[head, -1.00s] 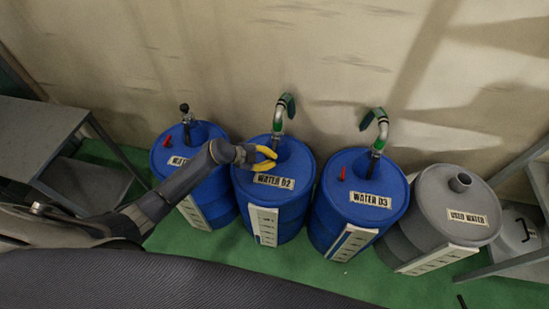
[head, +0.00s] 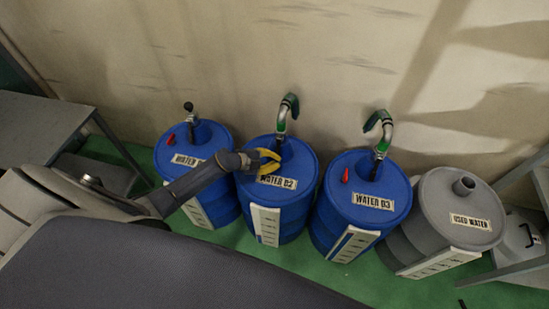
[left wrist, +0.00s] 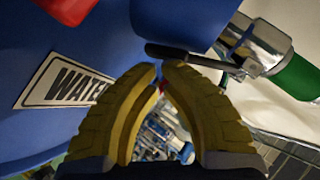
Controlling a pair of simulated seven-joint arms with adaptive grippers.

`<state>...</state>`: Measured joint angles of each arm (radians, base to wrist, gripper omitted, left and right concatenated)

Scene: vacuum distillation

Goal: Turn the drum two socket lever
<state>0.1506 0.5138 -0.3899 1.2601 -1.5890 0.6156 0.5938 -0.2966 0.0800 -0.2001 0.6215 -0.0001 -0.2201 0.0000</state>
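The blue drum labelled WATER D2 (head: 302,183) stands second from the left against the wall. A metal socket with a green-ended hose rises from its top. The dark socket lever (left wrist: 195,58) sticks out from the metal fitting in the left wrist view. My left gripper (head: 275,160) is over the drum top, beside the socket; its yellow fingers (left wrist: 160,70) are curved together with tips nearly meeting, and nothing shows held. The lever's end lies right at the fingertips; I cannot tell whether they touch. In the head view the gripper hides the lever. My right gripper is not in view.
A blue drum (head: 222,143) with a black-knobbed fitting stands left, and the WATER D3 drum (head: 345,205) with a hose stands right. A grey USED WATER drum (head: 435,210) is further right. Grey shelves stand at both sides. The wall is close behind.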

